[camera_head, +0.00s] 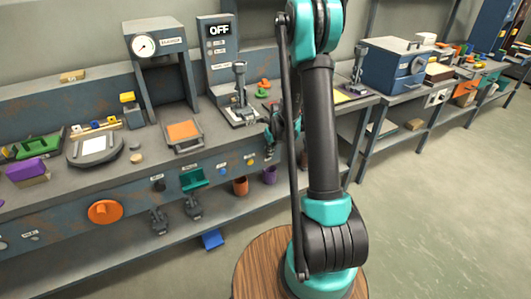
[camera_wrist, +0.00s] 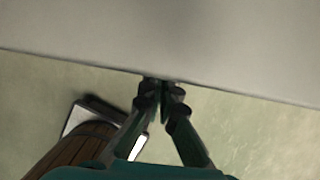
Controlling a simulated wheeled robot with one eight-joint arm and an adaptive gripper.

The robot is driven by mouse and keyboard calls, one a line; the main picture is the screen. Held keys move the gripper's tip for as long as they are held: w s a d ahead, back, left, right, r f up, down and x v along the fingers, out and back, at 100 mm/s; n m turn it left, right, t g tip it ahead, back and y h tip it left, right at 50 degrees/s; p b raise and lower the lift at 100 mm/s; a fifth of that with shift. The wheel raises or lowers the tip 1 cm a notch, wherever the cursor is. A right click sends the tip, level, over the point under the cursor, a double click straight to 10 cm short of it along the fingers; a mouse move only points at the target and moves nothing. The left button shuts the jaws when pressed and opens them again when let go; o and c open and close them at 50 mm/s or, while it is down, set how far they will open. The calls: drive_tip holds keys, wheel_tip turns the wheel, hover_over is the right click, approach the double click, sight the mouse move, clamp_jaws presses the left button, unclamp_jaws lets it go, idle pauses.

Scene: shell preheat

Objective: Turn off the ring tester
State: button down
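A tall grey panel (camera_head: 221,62) with a display reading OFF (camera_head: 218,30) stands at the back of the bench, with small buttons below. A stand with a lever-like post (camera_head: 240,85) is in front of it. A grey press-like frame with a round dial (camera_head: 145,45) stands to its left. The small labels are too blurred to tell which is the ring tester. My gripper (camera_head: 271,140) is by the bench's front edge, partly hidden by my arm. In the wrist view my gripper (camera_wrist: 163,88) has its fingertips together, with nothing seen between them.
An orange knob (camera_head: 103,212) and a teal holder (camera_head: 194,179) are on the bench front. A scale (camera_head: 95,147) and an orange-topped tray (camera_head: 183,135) are on the left bench. A blue-grey oven-like box (camera_head: 397,65) stands right. The floor at right is clear.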

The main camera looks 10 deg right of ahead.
drive_tip(key=shift+d+r, duration=0.25)
drive_tip(key=shift+r, duration=0.55)
